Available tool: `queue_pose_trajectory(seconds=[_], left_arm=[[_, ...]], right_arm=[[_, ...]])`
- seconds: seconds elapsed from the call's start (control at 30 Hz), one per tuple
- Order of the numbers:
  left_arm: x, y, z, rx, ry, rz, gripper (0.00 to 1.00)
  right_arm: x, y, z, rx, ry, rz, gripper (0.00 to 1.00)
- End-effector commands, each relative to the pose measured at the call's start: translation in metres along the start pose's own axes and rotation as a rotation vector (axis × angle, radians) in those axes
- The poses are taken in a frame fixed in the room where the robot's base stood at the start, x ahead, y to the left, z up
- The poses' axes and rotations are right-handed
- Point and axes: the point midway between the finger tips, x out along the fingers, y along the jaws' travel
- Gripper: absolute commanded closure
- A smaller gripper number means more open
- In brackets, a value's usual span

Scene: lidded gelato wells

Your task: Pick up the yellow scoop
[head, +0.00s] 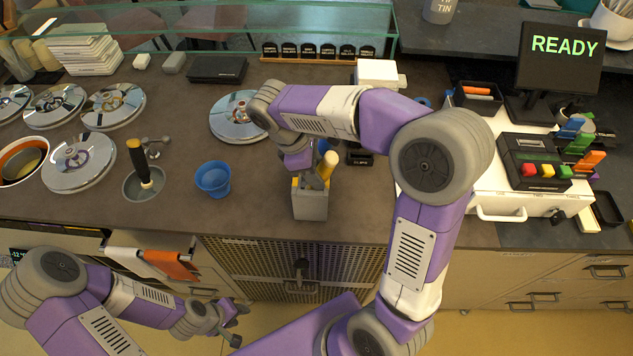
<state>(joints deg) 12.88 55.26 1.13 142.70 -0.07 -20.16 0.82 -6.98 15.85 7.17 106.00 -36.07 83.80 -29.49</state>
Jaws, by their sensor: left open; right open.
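The yellow scoop (327,166) stands handle up, slightly tilted, in a grey square holder (310,204) near the counter's front edge. Its lower part is hidden inside the holder. My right gripper (303,172) points down over the holder, just left of the yellow handle. Its fingers are partly hidden by the wrist and holder, and I cannot tell whether they touch the handle. My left gripper (236,326) is open and empty, low in front of the counter.
A blue cup (213,178) stands left of the holder. A black-handled scoop (139,162) stands in a round metal well further left. Round metal lids (79,163) cover wells at the left. A white machine with a keypad (534,162) stands at the right.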

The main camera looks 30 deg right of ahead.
Motion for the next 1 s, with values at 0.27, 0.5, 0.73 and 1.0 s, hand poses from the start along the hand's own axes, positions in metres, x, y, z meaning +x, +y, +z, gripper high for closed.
queue_pose_trajectory(seconds=[0.27, 0.5, 0.73, 1.0], left_arm=[[0.001, -0.001, 0.000, 0.000, 0.000, 0.000, 0.57], [0.002, -0.001, 0.000, 0.000, 0.000, 0.000, 0.57], [0.002, -0.001, 0.000, 0.000, 0.000, 0.000, 0.57], [-0.004, 0.001, 0.000, 0.000, 0.000, 0.000, 0.57]], right_arm=[[0.011, -0.002, -0.001, -0.001, -0.014, -0.021, 0.80], [0.012, -0.001, 0.000, 0.002, -0.015, -0.021, 1.00], [0.012, -0.001, 0.000, 0.003, -0.015, -0.021, 1.00], [-0.009, 0.000, 0.008, 0.005, -0.014, -0.017, 1.00]])
